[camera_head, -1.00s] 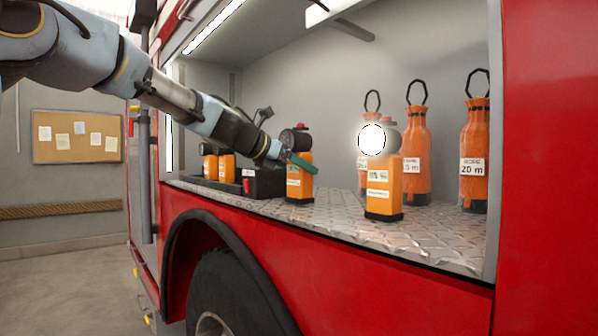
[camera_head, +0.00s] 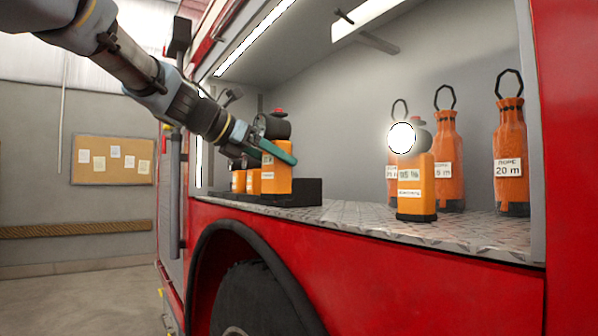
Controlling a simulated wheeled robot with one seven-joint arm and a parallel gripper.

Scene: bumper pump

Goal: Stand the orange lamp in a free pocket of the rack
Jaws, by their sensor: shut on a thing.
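My gripper (camera_head: 277,151), with teal fingers, is shut on an orange lamp (camera_head: 277,184) with a dark head and a red top knob. The lamp is upright and overlaps the black rack (camera_head: 308,193) in the picture. I cannot tell whether its base is in front of the rack, above it or in a pocket. Two more orange lamps (camera_head: 253,182) (camera_head: 238,181) show at the rack's left part, partly hidden behind the held lamp and my gripper. Another orange lamp (camera_head: 414,190), its head lit bright white, stands upright on the shelf to the right.
Several orange rope bags (camera_head: 508,150) with black loops stand at the back right of the metal shelf (camera_head: 350,222). The red compartment wall edges the right side. Bare shelf lies between the rack and the lit lamp.

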